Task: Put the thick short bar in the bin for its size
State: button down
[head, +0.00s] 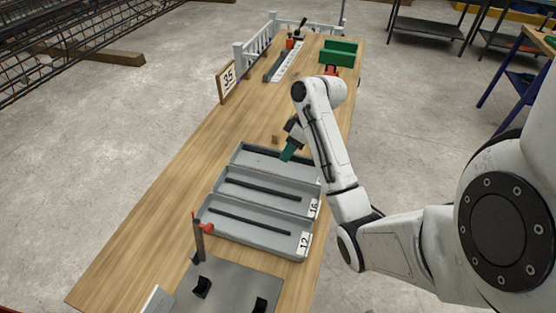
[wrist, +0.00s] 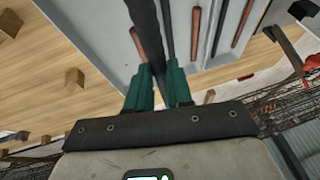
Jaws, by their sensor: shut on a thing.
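My gripper (head: 287,154) is over the farthest of the grey bins (head: 243,153), beyond the bins labelled 16 (head: 232,178) and 12 (head: 222,226). In the wrist view, its teal fingers (wrist: 158,88) are shut on a thick dark bar (wrist: 146,28), which runs up out of the frame. One dark bar (head: 262,189) lies in the 16 bin and another (head: 250,222) in the 12 bin. My arm hides part of the farthest bin and its label.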

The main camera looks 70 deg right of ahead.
jog(key=w+d+f+b, duration=0.3)
jog(key=w+d, duration=0.1)
send_over(273, 164)
jog(key=s, duration=0.2)
jog(key=f, duration=0.4)
jog(key=shift+w+d+f, duration=0.1)
jog(key=shift+w+d, duration=0.05)
jog(key=shift+d, duration=0.05)
jog(key=shift+w+d+f, duration=0.15)
jog(key=shift+d+f, duration=0.05)
jog(key=shift+f, duration=0.15)
notch_tip(273, 164, down, 3)
jog(key=shift+r+p, duration=0.15)
jog(key=shift+p, duration=0.3)
jog(key=shift+f, duration=0.2)
jog(key=shift+f+b, duration=0.4)
jog(key=shift+f, duration=0.2)
jog(key=c, duration=1.5)
grip_release()
jog(key=shift+o, duration=1)
